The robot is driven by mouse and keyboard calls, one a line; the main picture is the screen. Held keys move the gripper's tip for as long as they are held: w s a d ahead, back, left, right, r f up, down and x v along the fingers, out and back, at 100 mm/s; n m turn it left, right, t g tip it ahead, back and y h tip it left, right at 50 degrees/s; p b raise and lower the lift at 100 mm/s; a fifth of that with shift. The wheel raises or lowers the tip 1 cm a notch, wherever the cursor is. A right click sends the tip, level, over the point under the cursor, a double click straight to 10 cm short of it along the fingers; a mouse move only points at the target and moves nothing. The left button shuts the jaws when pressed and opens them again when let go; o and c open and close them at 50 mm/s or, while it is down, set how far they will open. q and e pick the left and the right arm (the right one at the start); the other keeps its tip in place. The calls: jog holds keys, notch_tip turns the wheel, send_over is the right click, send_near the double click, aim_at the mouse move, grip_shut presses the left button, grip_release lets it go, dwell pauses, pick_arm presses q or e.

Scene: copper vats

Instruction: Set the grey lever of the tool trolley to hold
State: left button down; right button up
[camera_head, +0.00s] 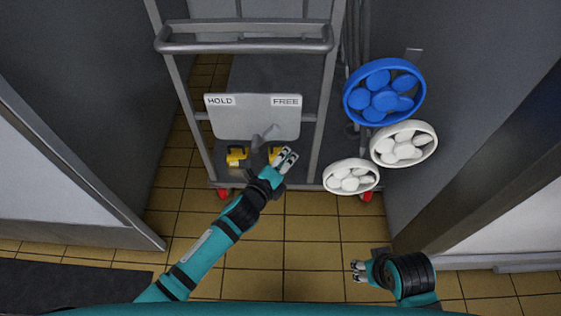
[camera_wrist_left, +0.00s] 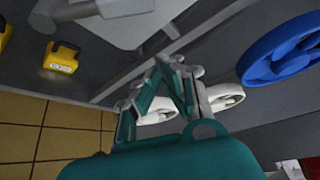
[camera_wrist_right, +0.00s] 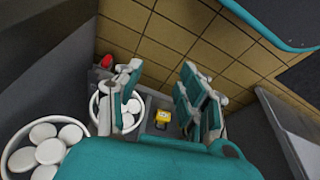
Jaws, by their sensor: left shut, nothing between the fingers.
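The tool trolley's pale plate (camera_head: 230,122) reads HOLD at its left and FREE at its right. The grey lever (camera_head: 268,134) sits at the plate's lower edge and leans up to the right, toward the FREE side. It also shows at the top of the left wrist view (camera_wrist_left: 95,10). My left gripper (camera_head: 287,156) is shut and empty, just right of and below the lever; I cannot tell whether they touch. Its closed fingers show in the left wrist view (camera_wrist_left: 168,72). My right gripper (camera_head: 357,270) is low at the right, open and empty in its wrist view (camera_wrist_right: 160,75).
The trolley's handle bar (camera_head: 245,46) crosses above the plate. Yellow items (camera_head: 237,156) lie on its lower shelf. A blue wheel-like disc (camera_head: 385,92) and white ones (camera_head: 404,144) stand at the right. Grey walls flank both sides. Tiled floor (camera_head: 305,230) in front is clear.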

aim_at(266, 138)
pick_arm(q)
jog(key=b+x, duration=0.2)
jog(key=x, duration=0.4)
jog(key=a, duration=0.1)
jog(key=a+r+p, duration=0.1)
jog(key=a, duration=0.2)
jog(key=shift+w+r, duration=0.15)
jog(key=shift+r, duration=0.2)
pick_arm(e)
jog(key=v, duration=0.3)
jog(key=shift+d+r, duration=0.1)
jog(key=shift+r, duration=0.3)
pick_arm(q)
jog(key=shift+r, duration=0.1)
jog(key=shift+a+r+n, duration=0.2)
jog(key=shift+n, duration=0.1)
